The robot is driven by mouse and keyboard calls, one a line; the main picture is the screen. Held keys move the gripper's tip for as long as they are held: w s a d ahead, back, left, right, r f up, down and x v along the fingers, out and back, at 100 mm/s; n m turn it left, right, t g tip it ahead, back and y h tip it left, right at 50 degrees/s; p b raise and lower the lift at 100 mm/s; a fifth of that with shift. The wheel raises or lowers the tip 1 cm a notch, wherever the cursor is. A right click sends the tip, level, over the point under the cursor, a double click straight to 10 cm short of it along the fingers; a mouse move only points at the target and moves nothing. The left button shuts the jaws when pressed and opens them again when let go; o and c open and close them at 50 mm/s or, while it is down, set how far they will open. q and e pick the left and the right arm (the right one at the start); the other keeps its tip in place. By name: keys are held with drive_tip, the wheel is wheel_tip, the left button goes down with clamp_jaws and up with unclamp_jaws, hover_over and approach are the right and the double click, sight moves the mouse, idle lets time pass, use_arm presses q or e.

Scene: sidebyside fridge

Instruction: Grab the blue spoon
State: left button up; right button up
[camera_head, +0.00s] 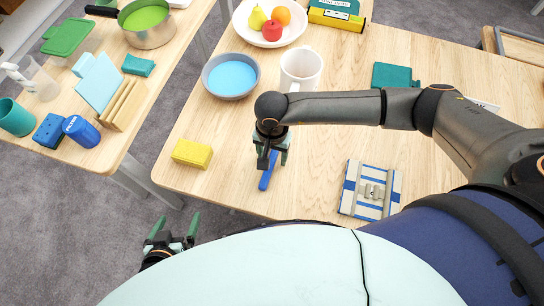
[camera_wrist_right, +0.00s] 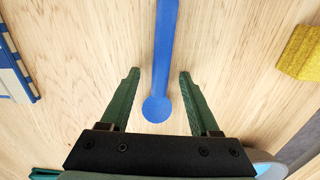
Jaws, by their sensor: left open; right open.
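A blue spoon (camera_head: 268,173) lies on the light wooden table (camera_head: 230,182), near its front edge. My right gripper (camera_head: 270,162) is directly over the spoon and hides part of it in the head view. In the right wrist view the spoon (camera_wrist_right: 165,50) lies between the two open fingers of my right gripper (camera_wrist_right: 158,75), with its rounded end toward the gripper's palm. No finger visibly touches it. My left gripper (camera_head: 175,222) is open and empty, low over the floor left of the table's front edge.
A yellow sponge (camera_head: 192,153) lies left of the spoon. A blue-and-white board (camera_head: 370,190) lies to the right. Behind are a white mug (camera_head: 301,68), a grey bowl (camera_head: 231,76) and a fruit bowl (camera_head: 270,34). A second table (camera_head: 110,140) stands left across a gap.

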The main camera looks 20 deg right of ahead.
drive_tip(key=shift+f, duration=0.2)
clamp_jaws()
idle(0.4)
